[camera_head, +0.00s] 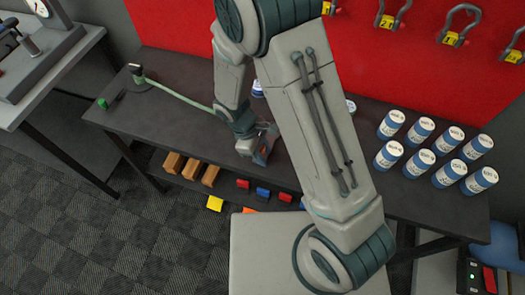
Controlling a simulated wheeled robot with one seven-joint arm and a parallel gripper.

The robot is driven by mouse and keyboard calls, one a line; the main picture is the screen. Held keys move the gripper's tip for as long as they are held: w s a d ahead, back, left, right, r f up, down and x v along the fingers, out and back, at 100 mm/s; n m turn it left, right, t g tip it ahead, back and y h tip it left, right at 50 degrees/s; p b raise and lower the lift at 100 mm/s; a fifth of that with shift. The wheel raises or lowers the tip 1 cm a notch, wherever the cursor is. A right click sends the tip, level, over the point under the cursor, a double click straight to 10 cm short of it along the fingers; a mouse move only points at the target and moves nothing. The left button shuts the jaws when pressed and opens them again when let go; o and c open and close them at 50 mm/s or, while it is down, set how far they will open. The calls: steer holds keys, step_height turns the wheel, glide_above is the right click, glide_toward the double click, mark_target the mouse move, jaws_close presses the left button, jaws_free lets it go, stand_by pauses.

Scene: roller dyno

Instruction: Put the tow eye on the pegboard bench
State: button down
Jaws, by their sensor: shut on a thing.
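The pegboard bench (170,98) is the long dark table in front of the red pegboard (270,40). My gripper (266,146) is at the bench's front edge, left of the middle of the picture and partly behind my arm. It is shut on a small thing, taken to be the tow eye. The held thing is too small and too covered by the fingers to make out its shape. I cannot tell whether it touches the bench top.
Several blue-and-white cans (418,134) stand on the bench's right part. Orange blocks (191,168) lie on the lower shelf. The bench's left front is mostly clear.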

steer(key=shift+f, duration=0.2)
steer(key=c, duration=1)
jaws_free()
steer(key=shift+r, duration=0.2)
steer(key=shift+r, duration=0.2)
steer(key=v, duration=1.2)
steer(key=shift+s+d+r+m+t+y+b, duration=0.1)
steer(key=shift+s+d+r+m+t+y, duration=0.7)
steer(key=shift+s+d+r+m, duration=1.35)
steer(key=shift+s+d+r+m+t+y+b, duration=0.1)
steer(key=shift+s+d+r+m+t+y, duration=0.65)
steer(key=shift+d+r+m, duration=2.5)
steer(key=shift+s+d+r+m+t+y+b, duration=0.1)
steer(key=shift+s+d+r+m+t+y, duration=0.65)
steer(key=shift+s+d+r+m, duration=2)
